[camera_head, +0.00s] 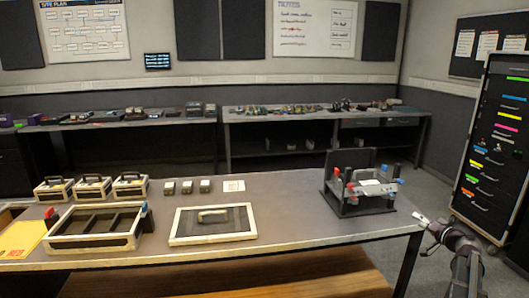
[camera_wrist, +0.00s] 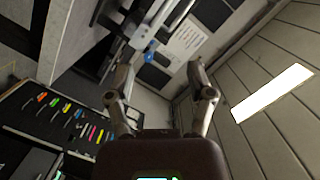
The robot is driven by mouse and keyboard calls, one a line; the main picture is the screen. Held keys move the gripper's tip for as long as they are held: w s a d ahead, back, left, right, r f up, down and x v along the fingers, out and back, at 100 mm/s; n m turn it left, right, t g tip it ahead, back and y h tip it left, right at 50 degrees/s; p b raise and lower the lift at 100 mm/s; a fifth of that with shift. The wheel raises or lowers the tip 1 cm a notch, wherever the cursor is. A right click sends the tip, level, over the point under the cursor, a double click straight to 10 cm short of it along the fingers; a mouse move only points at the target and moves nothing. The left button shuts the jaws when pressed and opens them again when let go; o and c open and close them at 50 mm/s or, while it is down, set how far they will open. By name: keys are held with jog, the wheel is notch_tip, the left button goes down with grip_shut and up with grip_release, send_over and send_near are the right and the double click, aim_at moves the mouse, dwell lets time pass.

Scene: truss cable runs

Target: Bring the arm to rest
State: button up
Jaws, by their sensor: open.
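My gripper shows in the wrist view (camera_wrist: 165,72) with its two fingers spread apart and nothing between them. In the head view, my arm is at the lower right, off the right end of the table, and the gripper end (camera_head: 422,217) points up and left toward the table's edge. It is apart from the table (camera_head: 285,190) and from the things on it. A dark stand (camera_head: 350,209) with red, white and blue parts is the nearest thing on the table to it.
An open cream-edged tray (camera_head: 92,242), a flat panel with a handle (camera_head: 213,238), small handled cases (camera_head: 92,183) and a yellow sheet (camera_head: 20,240) lie on the table. A dark drawer cabinet (camera_head: 492,150) stands at the right. Benches line the back wall. Floor is clear around my arm.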

jog(key=s+a+f+n+g+y, duration=0.1)
jog(key=a+f+n+g, duration=0.15)
jog(key=a, duration=0.75)
jog(key=s+a+f+n+g+y, duration=0.1)
jog(key=a+f+g, duration=0.25)
jog(key=a, duration=0.65)
jog(key=s+a+f+n+g+y, duration=0.1)
jog(key=a+f+n+g, duration=0.2)
jog(key=a, duration=0.6)
jog(key=s+a+f+n+g+h, duration=0.1)
jog(key=s+a+f+g+h, duration=0.25)
jog(key=s+a, duration=0.5)
jog(key=s+a+f+g+h, duration=0.3)
jog(key=s+a+f+g, duration=0.1)
jog(key=s+a, duration=0.45)
notch_tip(320, 180, up, 17)
jog(key=p, duration=1.7)
jog(key=shift+d+r, duration=0.2)
jog(key=shift+d, duration=0.05)
